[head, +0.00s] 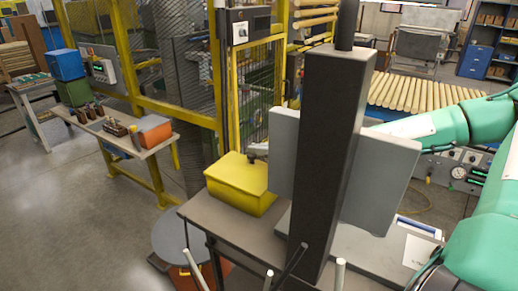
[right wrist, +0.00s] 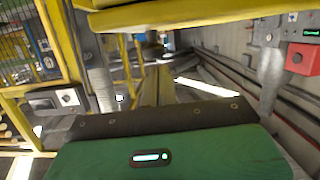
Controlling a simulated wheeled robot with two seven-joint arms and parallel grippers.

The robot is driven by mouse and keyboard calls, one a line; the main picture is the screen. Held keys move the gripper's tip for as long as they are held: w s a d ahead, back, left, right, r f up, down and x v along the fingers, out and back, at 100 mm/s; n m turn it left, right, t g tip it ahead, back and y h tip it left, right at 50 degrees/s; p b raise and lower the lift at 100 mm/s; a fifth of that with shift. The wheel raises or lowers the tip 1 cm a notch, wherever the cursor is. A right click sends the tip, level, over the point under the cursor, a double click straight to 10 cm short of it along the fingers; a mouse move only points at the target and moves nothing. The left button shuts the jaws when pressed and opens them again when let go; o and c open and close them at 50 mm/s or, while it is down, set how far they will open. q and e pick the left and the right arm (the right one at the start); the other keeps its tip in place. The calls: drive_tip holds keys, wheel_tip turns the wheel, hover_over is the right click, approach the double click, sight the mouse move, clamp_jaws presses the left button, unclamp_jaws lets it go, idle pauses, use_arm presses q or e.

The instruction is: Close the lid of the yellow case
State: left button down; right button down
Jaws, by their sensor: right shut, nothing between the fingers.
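The yellow case (head: 238,184) stands on the near grey table in the head view. Its yellow lid (head: 236,171) looks down on the box, with no open gap visible on the near sides. My right gripper (head: 257,151) is shut and empty at the case's far right top edge. I cannot tell whether it touches the lid. My dark column and grey panels hide the space to the right of the case. In the right wrist view, a yellow surface (right wrist: 190,14), likely the case, crosses the top close by. My left gripper is not in view.
The grey table (head: 205,208) has little free room left of the case. A round grey stool (head: 178,238) is below it. A yellow-framed mesh fence (head: 190,65) stands behind. A side bench (head: 120,140) with an orange box (head: 155,131) is at left.

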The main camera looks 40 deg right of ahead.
drive_tip(key=shift+d+f+m+b, duration=0.2)
drive_tip(key=shift+f+m+b, duration=0.1)
drive_tip(key=shift+f+b, duration=0.45)
